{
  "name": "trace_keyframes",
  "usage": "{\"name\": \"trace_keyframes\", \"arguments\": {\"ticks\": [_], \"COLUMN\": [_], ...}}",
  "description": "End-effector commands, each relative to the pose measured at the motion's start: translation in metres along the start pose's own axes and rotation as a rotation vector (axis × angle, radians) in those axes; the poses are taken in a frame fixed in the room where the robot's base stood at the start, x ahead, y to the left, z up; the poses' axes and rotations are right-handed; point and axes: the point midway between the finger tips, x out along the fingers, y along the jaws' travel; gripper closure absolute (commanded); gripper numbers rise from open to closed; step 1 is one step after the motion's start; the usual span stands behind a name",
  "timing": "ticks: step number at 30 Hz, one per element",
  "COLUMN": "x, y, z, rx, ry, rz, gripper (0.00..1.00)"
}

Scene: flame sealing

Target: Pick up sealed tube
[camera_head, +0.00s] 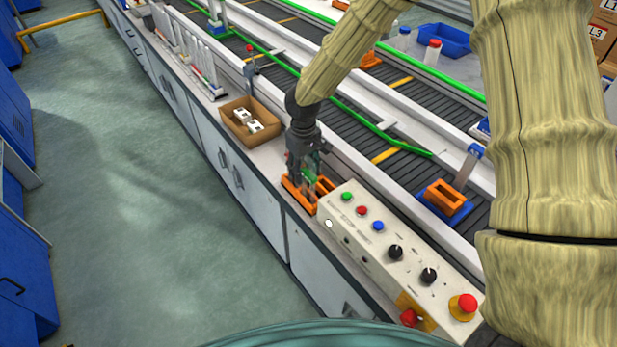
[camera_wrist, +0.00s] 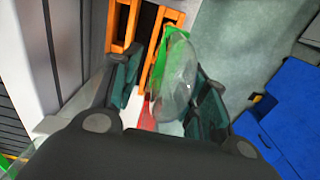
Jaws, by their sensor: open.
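A clear tube with a green part (camera_wrist: 178,80) stands in the wrist view between the two fingers of my gripper (camera_wrist: 166,98). The gripper is open, with a finger on each side of the tube; I cannot tell whether either finger touches it. An orange slotted holder (camera_wrist: 146,22) lies just beyond the tube. In the head view my gripper (camera_head: 306,172) points down over the orange holder (camera_head: 297,195) on the counter. There the tube is mostly hidden by the fingers, with only a little green showing. Whether its lower end sits in a slot is unclear.
A control panel (camera_head: 340,226) with buttons and knobs stands close beside the holder. A cardboard box (camera_head: 240,130) with white items sits on the other side. A conveyor (camera_head: 375,140) runs behind, carrying an orange block (camera_head: 446,197). Open floor (camera_head: 130,180) lies to the left.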

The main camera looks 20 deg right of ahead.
Motion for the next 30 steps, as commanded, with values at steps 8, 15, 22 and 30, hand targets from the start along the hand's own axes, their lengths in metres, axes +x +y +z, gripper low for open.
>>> {"name": "trace_keyframes", "arguments": {"ticks": [8,15,22,30], "x": [0.0103,0.0103,0.0102,0.009], "y": [0.0,0.0,0.0001,0.0001], "z": [-0.0001,0.0,0.0001,0.0], "rx": [-0.001,0.0,0.0,0.0], "ry": [0.001,0.001,0.0,0.001], "rz": [0.0,0.0,0.0,0.0], "gripper": [0.56,0.71,1.0,1.0]}}
